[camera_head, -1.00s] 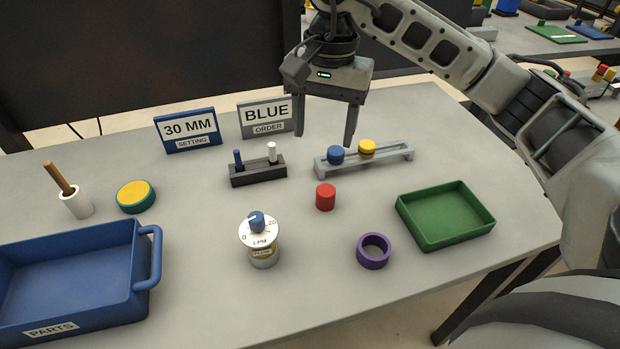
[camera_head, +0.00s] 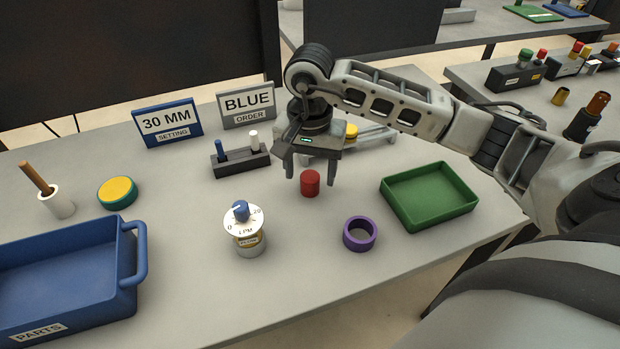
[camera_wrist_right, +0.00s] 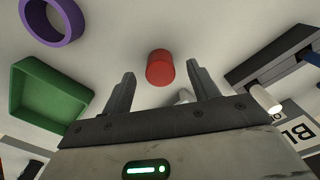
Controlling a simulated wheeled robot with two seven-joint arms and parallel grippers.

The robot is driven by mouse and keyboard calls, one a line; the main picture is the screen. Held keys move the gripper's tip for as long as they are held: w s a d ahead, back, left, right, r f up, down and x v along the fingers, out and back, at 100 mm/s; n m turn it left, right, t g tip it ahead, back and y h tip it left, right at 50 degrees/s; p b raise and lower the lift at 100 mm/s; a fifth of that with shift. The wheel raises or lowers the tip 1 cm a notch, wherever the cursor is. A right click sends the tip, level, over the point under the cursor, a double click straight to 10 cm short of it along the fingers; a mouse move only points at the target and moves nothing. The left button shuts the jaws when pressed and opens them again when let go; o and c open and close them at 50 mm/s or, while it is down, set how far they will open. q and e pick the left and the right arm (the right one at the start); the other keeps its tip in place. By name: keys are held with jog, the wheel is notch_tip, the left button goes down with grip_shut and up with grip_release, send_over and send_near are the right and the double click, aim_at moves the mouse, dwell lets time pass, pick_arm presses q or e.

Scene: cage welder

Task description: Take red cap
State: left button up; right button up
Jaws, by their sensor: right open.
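The red cap (camera_head: 310,183) is a small upright cylinder standing on the grey table. My right gripper (camera_head: 311,178) is open and empty, just above and behind the cap in the head view, with one finger to each side of it. In the right wrist view the red cap (camera_wrist_right: 160,68) lies ahead of and between the two open fingertips (camera_wrist_right: 160,70), apart from both. My left gripper does not show.
A purple ring (camera_head: 360,234) and a green tray (camera_head: 430,224) are to the right. A dial (camera_head: 246,232) stands front left. A dark rack (camera_head: 240,162) with pegs is behind left. A grey rack with a yellow cap (camera_head: 350,131) is behind the gripper. A blue bin (camera_head: 70,290) is far left.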

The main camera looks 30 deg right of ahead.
notch_tip(320, 180, down, 2)
jog(key=shift+f, duration=0.1)
jog(key=c, duration=1)
jog(key=shift+r, duration=0.2)
